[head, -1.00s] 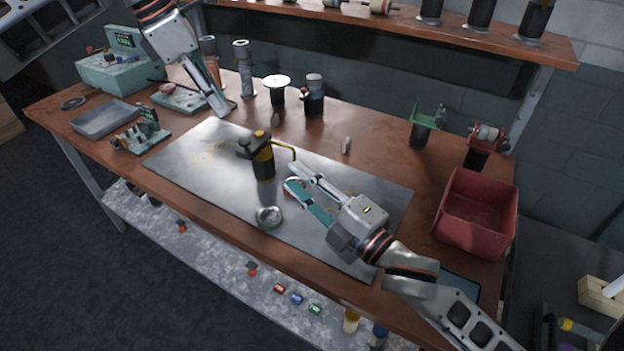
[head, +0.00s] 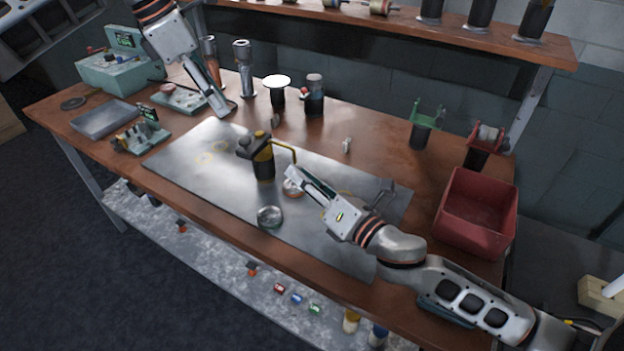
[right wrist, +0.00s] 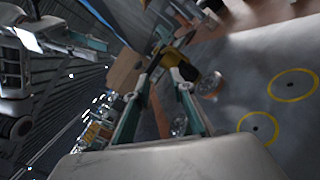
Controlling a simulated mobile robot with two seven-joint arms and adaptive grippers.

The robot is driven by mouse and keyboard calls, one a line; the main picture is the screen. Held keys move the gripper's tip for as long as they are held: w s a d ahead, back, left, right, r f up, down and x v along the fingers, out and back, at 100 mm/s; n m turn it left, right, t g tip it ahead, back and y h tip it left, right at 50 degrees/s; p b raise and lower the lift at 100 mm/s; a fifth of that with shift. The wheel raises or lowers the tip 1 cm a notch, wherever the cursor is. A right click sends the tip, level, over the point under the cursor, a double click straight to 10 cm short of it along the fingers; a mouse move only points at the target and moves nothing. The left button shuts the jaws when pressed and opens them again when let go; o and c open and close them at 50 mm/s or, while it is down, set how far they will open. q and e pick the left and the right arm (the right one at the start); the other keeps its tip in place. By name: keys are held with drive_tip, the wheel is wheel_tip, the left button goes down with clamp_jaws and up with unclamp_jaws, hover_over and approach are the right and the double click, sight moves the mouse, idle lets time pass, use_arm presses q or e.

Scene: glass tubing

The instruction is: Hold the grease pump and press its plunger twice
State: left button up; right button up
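The grease pump (head: 263,163), a black cylinder with a yellow cap and bent yellow spout, stands upright on the grey metal mat (head: 200,165). A dark knob, perhaps its plunger, shows at its upper left. My right gripper (head: 291,174) points at the pump from the right, fingertips just short of it and near the spout. In the right wrist view its two fingers (right wrist: 160,75) are apart with nothing between them; a yellow and black part, likely the pump (right wrist: 178,62), shows beyond the tips. My left gripper (head: 226,108) hangs low at the back left, away from the pump; its finger gap is unclear.
A round metal dish (head: 269,215) sits in front of the pump; another round dish (head: 292,188) is partly behind my right fingers. A red bin (head: 478,213) stands at the right. Several bottles and a white-topped black stand (head: 277,92) line the back. The mat's left part is clear.

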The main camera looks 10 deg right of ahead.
sight(295, 161)
drive_tip(key=n, duration=0.1)
drive_tip(key=w+f+n+h, duration=0.1)
drive_tip(key=d+f+n+h, duration=0.1)
drive_tip(key=n, duration=0.1)
drive_tip(key=shift+w+f+t, duration=0.15)
drive_tip(key=shift+w+t, duration=0.1)
drive_tip(key=shift+t, duration=0.05)
drive_tip(key=shift+w+d+f+n+t+h, duration=0.15)
drive_tip(key=shift+d+n+h, duration=0.1)
drive_tip(key=shift+n, duration=0.25)
drive_tip(key=shift+w+d+f+n+t+h, duration=0.15)
drive_tip(key=shift+d+n+h, duration=0.1)
drive_tip(key=shift+n, duration=0.25)
drive_tip(key=shift+w, duration=0.15)
drive_tip(key=x, duration=0.7)
drive_tip(key=shift+w+a, duration=0.1)
drive_tip(key=shift+w, duration=0.1)
